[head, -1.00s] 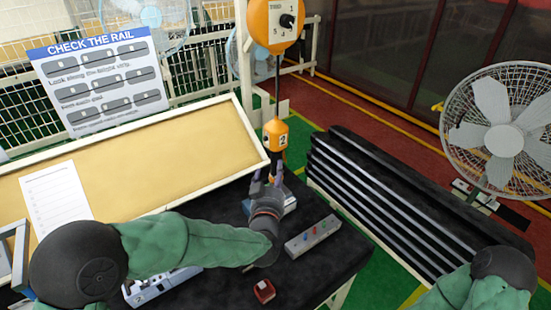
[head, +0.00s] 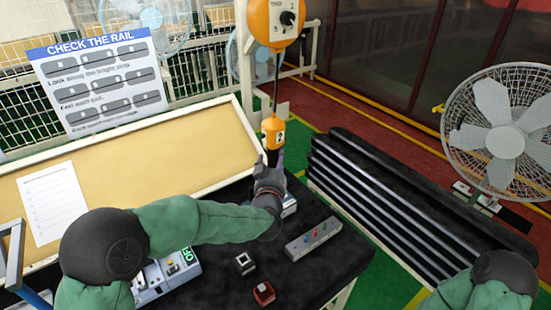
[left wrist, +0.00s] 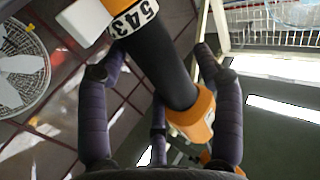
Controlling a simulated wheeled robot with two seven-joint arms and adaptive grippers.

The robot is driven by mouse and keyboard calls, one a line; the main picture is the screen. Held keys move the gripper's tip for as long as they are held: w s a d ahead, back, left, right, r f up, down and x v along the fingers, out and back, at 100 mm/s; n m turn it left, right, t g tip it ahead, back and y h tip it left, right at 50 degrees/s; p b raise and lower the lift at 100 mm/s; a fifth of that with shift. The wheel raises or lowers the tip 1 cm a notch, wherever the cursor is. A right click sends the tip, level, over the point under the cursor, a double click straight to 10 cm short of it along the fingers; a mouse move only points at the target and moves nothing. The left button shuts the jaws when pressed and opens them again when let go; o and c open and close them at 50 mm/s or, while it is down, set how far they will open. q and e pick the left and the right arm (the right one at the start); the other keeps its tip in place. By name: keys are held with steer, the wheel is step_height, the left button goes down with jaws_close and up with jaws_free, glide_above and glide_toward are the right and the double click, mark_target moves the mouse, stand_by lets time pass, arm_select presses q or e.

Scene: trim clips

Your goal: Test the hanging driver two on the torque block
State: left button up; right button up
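The hanging driver two (head: 273,133), orange with a "2" label, hangs on a dark cord over the black table. My left gripper (head: 271,160) points up just below its orange body, at its lower part. In the left wrist view, the driver's black section (left wrist: 155,65) passes between the spread dark fingers of my left gripper (left wrist: 160,100), with gaps visible beside it. A pale block (head: 289,206) is partly hidden behind my gripper. My right gripper is out of view.
An orange dial unit (head: 272,22) is above the driver. A small dark block (head: 245,263) and a red item (head: 264,293) lie on the table (head: 335,262). A black ribbed rack (head: 390,195) and a fan (head: 500,135) stand right. A tan board (head: 130,165) is behind.

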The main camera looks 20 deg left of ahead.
arm_select(q)
jaws_close()
steer(key=shift+r, duration=0.15)
steer(key=shift+w+a+b, duration=0.2)
steer(key=shift+w+b, duration=0.1)
steer(key=shift+b, duration=0.1)
steer(key=w+a+b, duration=0.4)
steer(key=w+a, duration=0.3)
steer(key=w, duration=0.3)
step_height(320, 180, down, 21)
steer(key=b, duration=1.7)
steer(key=shift+a+b, duration=0.2)
steer(key=shift+b, duration=0.1)
steer(key=shift+f+b, duration=0.55)
steer(key=shift+f, duration=0.15)
